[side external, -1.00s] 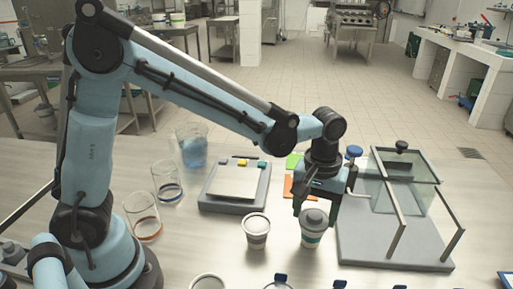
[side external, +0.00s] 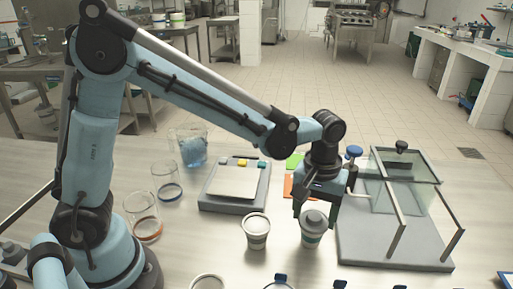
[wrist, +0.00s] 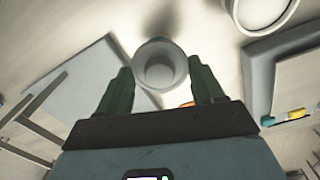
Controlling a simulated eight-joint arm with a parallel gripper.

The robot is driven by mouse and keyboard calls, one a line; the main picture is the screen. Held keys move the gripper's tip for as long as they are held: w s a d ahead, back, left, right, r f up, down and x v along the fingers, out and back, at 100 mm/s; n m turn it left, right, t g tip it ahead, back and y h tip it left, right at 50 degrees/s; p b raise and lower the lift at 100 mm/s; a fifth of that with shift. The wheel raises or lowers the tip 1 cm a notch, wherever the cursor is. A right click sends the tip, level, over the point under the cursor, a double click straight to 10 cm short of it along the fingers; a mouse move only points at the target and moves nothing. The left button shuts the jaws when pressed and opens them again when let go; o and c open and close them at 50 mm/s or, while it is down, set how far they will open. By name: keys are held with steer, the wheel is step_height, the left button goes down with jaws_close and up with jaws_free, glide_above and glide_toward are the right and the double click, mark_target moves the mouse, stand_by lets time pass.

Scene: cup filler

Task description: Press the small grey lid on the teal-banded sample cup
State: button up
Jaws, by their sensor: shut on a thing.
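The teal-banded sample cup (side external: 311,238) stands upright on the table, left of the glass-walled box. The small grey lid (side external: 314,217) is at its mouth, and it also shows from above in the wrist view (wrist: 160,70). My gripper (side external: 318,212) is over the cup, pointing down, with its green fingers on either side of the lid, shut on it. In the wrist view my gripper (wrist: 162,85) has the round lid between its fingertips. The cup's rim is mostly hidden under the lid, so I cannot tell how fully it is seated.
A second white cup (side external: 257,232) stands close on the left. A scale (side external: 234,188) lies behind it, with glass beakers (side external: 142,217) further left. The glass-walled box (side external: 395,253) is close on the right. Several blue-topped items line the front edge.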

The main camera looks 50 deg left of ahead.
steer(key=shift+f, duration=0.15)
steer(key=o, duration=1)
steer(key=shift+o, duration=0.2)
step_height(320, 180, up, 12)
steer(key=shift+s+a, duration=0.1)
steer(key=shift+a, duration=0.05)
steer(key=s+a+f+m+t, duration=0.4)
steer(key=s+a+t, duration=0.3)
steer(key=a, duration=0.5)
steer(key=shift+s+a+f+m, duration=0.2)
steer(key=shift+s+m, duration=0.7)
steer(key=shift+s, duration=0.1)
